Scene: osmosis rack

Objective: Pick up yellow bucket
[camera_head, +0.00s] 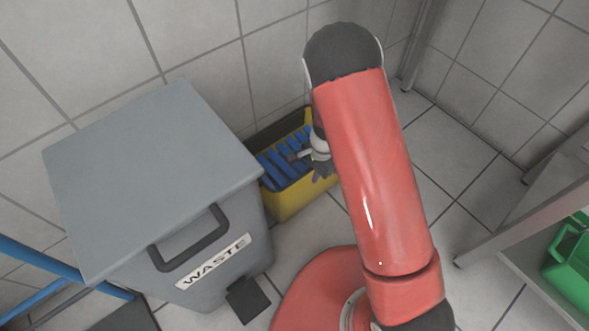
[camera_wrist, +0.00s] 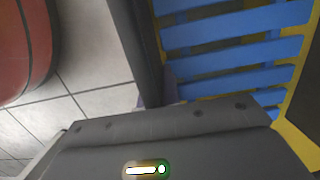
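The yellow bucket (camera_head: 290,202) stands upright on the tiled floor, just right of the waste bin. Blue slats (camera_head: 280,168) show in its open top. In the wrist view, the blue slats (camera_wrist: 235,35) and parts of the yellow rim (camera_wrist: 292,132) fill the upper right. My gripper (camera_head: 322,170) is at the bucket's right side in the head view, close to the rim and partly hidden by my arm. A dark bar beside the rim in the wrist view may be a finger. I cannot tell whether my gripper touches the bucket, and its opening is not clear.
A grey waste bin (camera_head: 205,265) with a lid stands close on the bucket's left. Tiled walls rise behind. A metal rack with a green crate (camera_head: 570,262) stands at the right. Floor is free between my arm and the rack. Blue tubing (camera_head: 40,262) is at the lower left.

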